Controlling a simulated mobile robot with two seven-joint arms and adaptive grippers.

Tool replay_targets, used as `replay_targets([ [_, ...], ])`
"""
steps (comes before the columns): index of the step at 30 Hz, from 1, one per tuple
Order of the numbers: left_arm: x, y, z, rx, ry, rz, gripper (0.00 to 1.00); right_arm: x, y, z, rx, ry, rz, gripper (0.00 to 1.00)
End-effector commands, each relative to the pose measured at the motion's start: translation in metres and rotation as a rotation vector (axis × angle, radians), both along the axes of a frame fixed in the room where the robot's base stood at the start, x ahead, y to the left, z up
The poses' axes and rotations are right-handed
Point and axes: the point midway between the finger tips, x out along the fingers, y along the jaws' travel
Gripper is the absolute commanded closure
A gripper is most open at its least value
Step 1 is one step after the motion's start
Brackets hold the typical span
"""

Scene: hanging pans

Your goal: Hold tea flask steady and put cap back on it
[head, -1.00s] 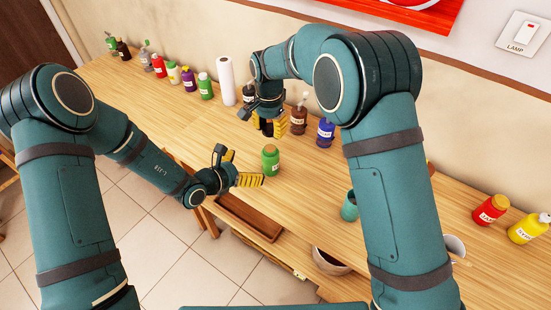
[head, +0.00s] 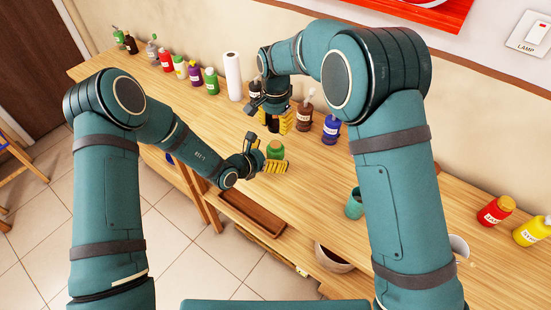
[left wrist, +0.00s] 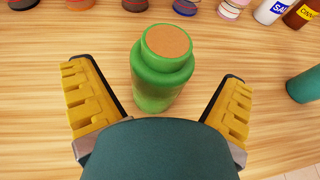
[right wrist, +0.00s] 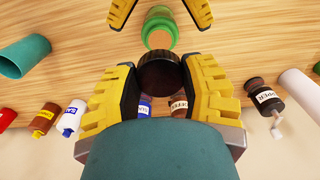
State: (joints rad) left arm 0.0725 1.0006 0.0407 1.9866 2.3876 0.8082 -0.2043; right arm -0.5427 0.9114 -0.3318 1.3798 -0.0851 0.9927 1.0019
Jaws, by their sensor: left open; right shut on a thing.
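The green tea flask (head: 276,150) stands upright on the wooden table, its tan top uncovered. It also shows in the left wrist view (left wrist: 160,85). My left gripper (head: 268,155) is open, with one finger on each side of the flask and gaps between them in the left wrist view. My right gripper (right wrist: 160,85) is shut on a dark round cap (right wrist: 161,72). The cap also shows in the head view (head: 272,125), held above the table behind the flask. In the right wrist view the flask (right wrist: 160,33) is just beyond the cap, with the left fingers around it.
A teal cup (head: 354,204) stands to the right of the flask. Several bottles and a paper roll (head: 233,76) line the wall side. Bare tabletop surrounds the flask.

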Motion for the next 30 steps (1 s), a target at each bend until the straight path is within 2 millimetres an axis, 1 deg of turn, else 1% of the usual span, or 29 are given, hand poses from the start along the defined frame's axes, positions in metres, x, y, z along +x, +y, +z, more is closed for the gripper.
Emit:
replay_targets([
  [1,0.004,-0.006,-0.003,-0.001,0.000,-0.002,0.02,0.000,0.000,0.000,0.000,0.000,0.000,0.67],
  [3,0.011,-0.012,-0.007,-0.001,0.000,-0.001,0.02,0.000,0.000,0.000,0.000,0.000,0.000,0.67],
  [9,0.021,-0.021,-0.012,-0.001,-0.001,0.000,0.02,0.000,0.000,0.000,0.000,0.000,0.000,0.67],
  [20,0.022,-0.023,-0.013,-0.001,0.001,0.000,0.02,0.000,0.000,0.000,0.000,0.000,0.000,0.67],
  [21,0.022,-0.023,-0.013,-0.001,0.001,0.000,0.16,0.000,0.000,0.000,0.000,0.000,0.000,0.67],
  [23,0.022,-0.023,-0.013,0.000,0.000,0.000,0.37,0.000,0.000,0.000,0.000,0.000,0.000,0.67],
  [24,0.022,-0.023,-0.013,-0.001,0.001,0.000,0.51,0.000,0.000,0.000,0.000,0.000,0.000,0.67],
  [26,0.022,-0.023,-0.013,0.000,0.000,0.000,0.72,0.000,0.000,0.000,0.000,0.000,0.000,0.67],
  [27,0.022,-0.023,-0.013,0.000,0.000,0.000,0.86,0.000,0.000,0.000,0.000,0.000,0.000,0.67],
  [30,0.022,-0.023,-0.013,0.000,0.000,0.000,0.87,0.000,0.000,0.000,0.000,0.000,0.000,0.67],
])
